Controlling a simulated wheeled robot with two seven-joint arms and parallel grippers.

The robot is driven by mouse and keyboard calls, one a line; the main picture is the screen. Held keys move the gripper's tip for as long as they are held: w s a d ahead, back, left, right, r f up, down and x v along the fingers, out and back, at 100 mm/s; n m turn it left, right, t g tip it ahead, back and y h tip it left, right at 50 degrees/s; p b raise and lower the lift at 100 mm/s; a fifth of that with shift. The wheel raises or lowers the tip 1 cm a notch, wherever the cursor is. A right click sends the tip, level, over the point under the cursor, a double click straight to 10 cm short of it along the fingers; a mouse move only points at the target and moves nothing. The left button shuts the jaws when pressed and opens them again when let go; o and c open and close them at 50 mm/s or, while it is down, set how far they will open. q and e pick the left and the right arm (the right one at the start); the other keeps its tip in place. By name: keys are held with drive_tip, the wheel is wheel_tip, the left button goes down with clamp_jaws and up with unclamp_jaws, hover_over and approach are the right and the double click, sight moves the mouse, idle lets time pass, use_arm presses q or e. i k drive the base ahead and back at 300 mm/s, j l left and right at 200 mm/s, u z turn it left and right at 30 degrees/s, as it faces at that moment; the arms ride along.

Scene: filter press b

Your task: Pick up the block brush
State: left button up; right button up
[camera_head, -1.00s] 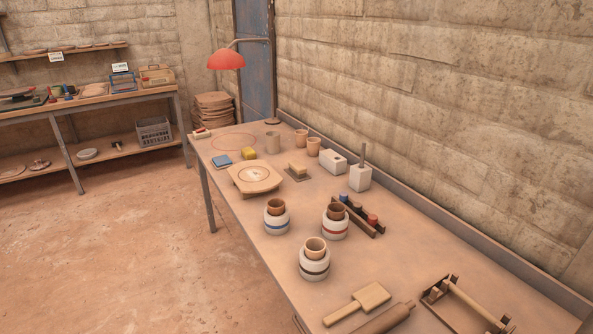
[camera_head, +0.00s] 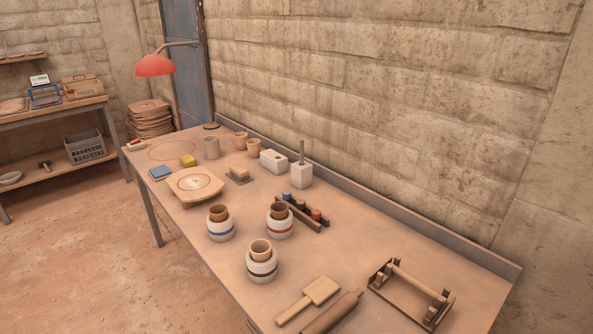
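A small tan wooden block on a darker flat base (camera_head: 239,174) lies on the workbench (camera_head: 377,236), right of the round wooden board (camera_head: 195,185). It looks most like the block brush, but it is too small to tell for sure. Its top faces up and nothing covers it. A small piece with red and pale parts (camera_head: 136,144) lies at the bench's far left corner. Neither of my grippers is in view.
Several cups, a yellow block (camera_head: 187,160), a blue pad (camera_head: 160,172) and white blocks (camera_head: 273,161) stand around. Banded pots (camera_head: 221,228), a paddle (camera_head: 308,300), a rolling pin (camera_head: 332,313) and a wooden frame (camera_head: 411,292) are nearer. A red lamp (camera_head: 155,65) overhangs the far end.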

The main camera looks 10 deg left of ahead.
sight(240, 172)
drive_tip(key=i+j+z, duration=0.15)
drive_tip(key=j+z, duration=0.25)
drive_tip(key=i+j+z, duration=0.1)
drive_tip(key=j+z, duration=1)
